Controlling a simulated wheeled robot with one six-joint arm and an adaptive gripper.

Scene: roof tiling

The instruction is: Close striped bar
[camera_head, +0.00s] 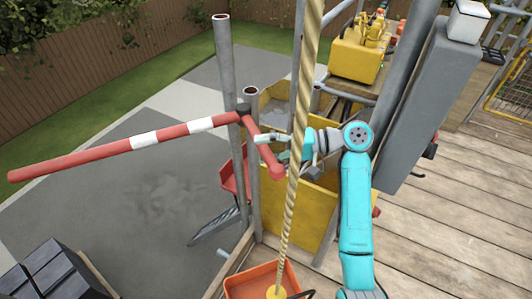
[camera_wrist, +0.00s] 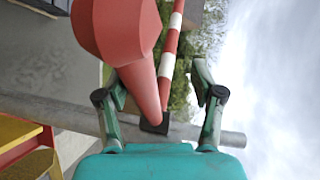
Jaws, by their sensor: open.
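The red-and-white striped bar (camera_head: 90,158) reaches out left from a dark pivot on a grey post in the head view, swung out over the paved ground. Its short red end (camera_head: 276,170) bends down to the right of the pivot. My gripper (camera_head: 273,147) is open beside this short end, partly hidden by the rope. In the wrist view, the bar's red end (camera_wrist: 118,25) looms large and close. The red shaft runs between the spread fingers of my gripper (camera_wrist: 158,85), and I cannot tell whether they touch it. The striped part (camera_wrist: 172,45) lies beyond.
A rope (camera_head: 290,200) hangs in front of my gripper, with an orange tray (camera_head: 258,283) below. A yellow container (camera_head: 318,215) stands behind. Grey metal posts (camera_head: 224,75) rise near the pivot. Wooden decking (camera_head: 445,225) lies clear at right.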

